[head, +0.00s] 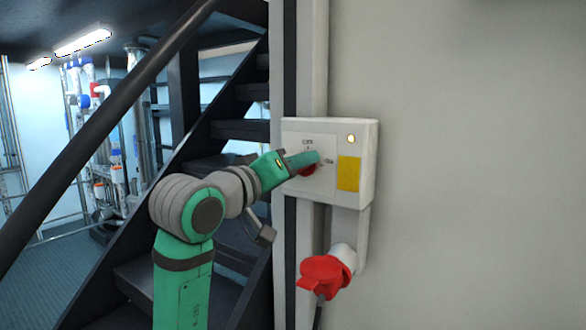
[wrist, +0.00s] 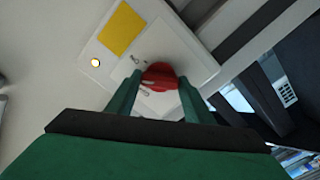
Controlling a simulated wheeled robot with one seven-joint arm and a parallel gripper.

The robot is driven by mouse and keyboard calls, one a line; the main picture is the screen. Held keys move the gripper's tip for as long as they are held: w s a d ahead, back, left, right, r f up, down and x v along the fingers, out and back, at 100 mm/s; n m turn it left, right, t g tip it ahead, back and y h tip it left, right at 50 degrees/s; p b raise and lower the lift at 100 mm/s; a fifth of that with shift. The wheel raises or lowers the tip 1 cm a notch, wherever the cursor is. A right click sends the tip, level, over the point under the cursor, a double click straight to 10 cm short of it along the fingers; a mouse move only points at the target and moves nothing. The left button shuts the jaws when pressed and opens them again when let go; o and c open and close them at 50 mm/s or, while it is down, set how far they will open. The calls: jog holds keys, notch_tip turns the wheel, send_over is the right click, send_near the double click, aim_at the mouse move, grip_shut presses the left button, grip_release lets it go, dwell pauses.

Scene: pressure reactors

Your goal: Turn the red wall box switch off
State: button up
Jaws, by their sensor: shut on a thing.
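The white wall box (head: 362,190) is fixed to the wall, with its red switch knob (head: 307,170) on the left of its face. Off and on markings show by the knob, and a small lamp (head: 351,139) at the upper right is lit. My gripper (head: 310,160) is at the knob, partly covering it. In the wrist view my gripper's two green fingers (wrist: 158,92) stand on either side of the red knob (wrist: 160,77) and are shut on it. The knob's exact pointing is hard to tell.
A yellow label (head: 348,173) is on the box face. A red plug (head: 325,272) with a cable sits under the box. A dark staircase with a handrail (head: 95,120) is behind my arm on the left. The wall to the right is bare.

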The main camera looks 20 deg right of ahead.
jog(key=n, duration=0.4)
jog(key=shift+d+n, duration=0.1)
jog(key=shift+n, duration=0.2)
jog(key=n, duration=0.5)
jog(key=shift+s+f+n, duration=0.1)
jog(key=shift+n, duration=0.6)
jog(key=o, duration=1)
jog(key=shift+o, duration=0.2)
